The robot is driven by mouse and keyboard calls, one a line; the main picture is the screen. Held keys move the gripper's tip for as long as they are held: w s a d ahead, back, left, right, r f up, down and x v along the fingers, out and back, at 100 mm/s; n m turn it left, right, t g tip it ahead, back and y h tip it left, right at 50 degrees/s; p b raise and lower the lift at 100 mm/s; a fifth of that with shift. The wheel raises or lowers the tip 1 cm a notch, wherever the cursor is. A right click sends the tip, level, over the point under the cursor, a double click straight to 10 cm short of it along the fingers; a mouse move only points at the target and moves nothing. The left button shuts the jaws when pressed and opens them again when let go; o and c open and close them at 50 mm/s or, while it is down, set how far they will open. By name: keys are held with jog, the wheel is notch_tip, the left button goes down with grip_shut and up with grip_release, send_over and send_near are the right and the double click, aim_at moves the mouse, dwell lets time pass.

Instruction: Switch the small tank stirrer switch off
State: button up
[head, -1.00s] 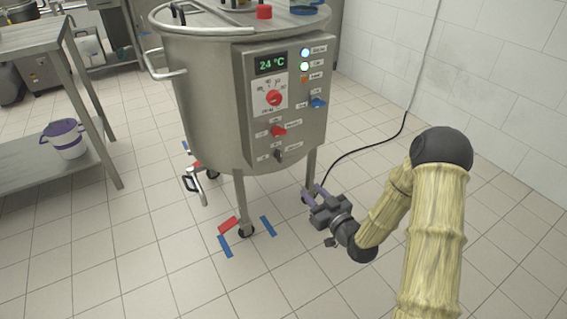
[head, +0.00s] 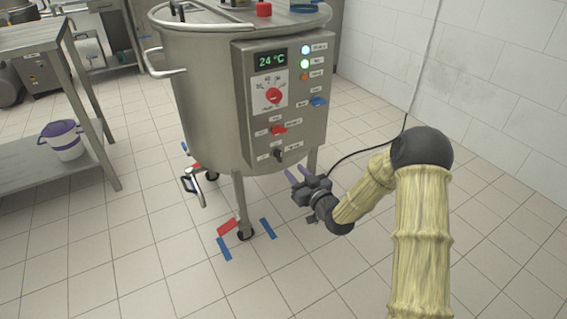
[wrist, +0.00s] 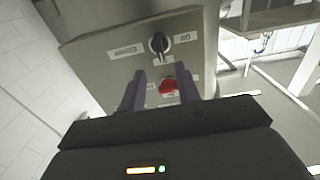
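The steel tank (head: 205,110) carries a control box (head: 240,95) with a 24 °C display (head: 270,61) and several controls. A red switch (head: 278,129) sits above a black switch (head: 279,153) near the bottom; a blue switch (head: 318,101) is at right. The labels are too small to tell which is the stirrer switch. My gripper (head: 297,175) is open and empty, just below and in front of the box. In the wrist view, the red switch (wrist: 168,88) appears between my purple fingers (wrist: 160,92), and the black switch (wrist: 159,43) appears beyond them; neither looks touched.
Tank legs on casters (head: 244,234) stand by red and blue floor tape. Floor in front is clear.

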aim_at(281, 157)
jog(key=b+x, duration=0.2)
jog(key=x, duration=0.6)
jog(key=shift+a, duration=0.1)
grip_shut()
